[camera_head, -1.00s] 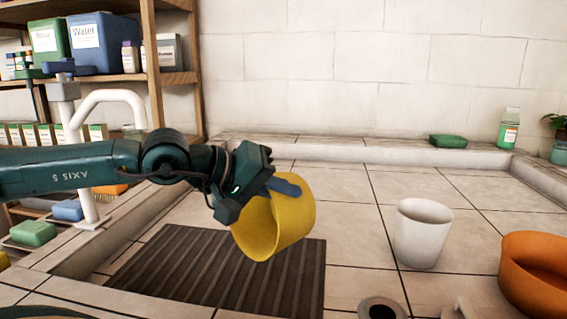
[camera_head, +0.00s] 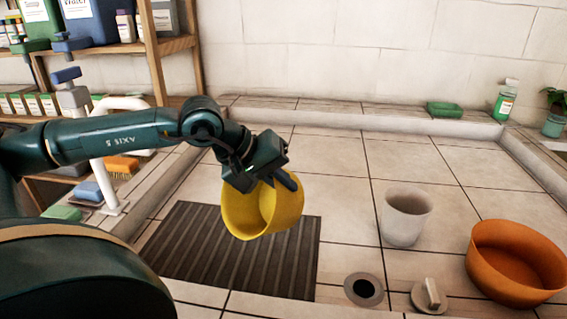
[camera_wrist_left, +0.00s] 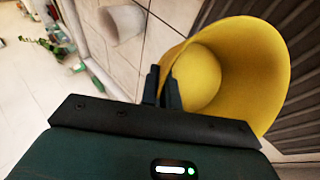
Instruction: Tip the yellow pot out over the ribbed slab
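The yellow pot (camera_head: 283,212) hangs tilted above the ribbed slab (camera_head: 185,250), its mouth turned to the left and toward the head camera. My left gripper (camera_head: 283,182) is shut on the pot's wall at its upper side. In the left wrist view the pot (camera_wrist_left: 255,65) shows a plain yellow inside and floor, with no contents visible. The gripper's fingers (camera_wrist_left: 163,88) meet the pot's near rim there. The dark grooved slab (camera_wrist_left: 300,90) lies behind the pot. No spilled material shows on the visible slab. My right gripper is not in view.
A white cup (camera_head: 406,218) stands right of the slab. An orange bowl (camera_head: 515,265) is at the far right. A drain hole (camera_head: 363,289) and a stopper (camera_head: 428,296) lie in front. A white tap (camera_head: 110,180) rises at the left. Tiles behind the slab are clear.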

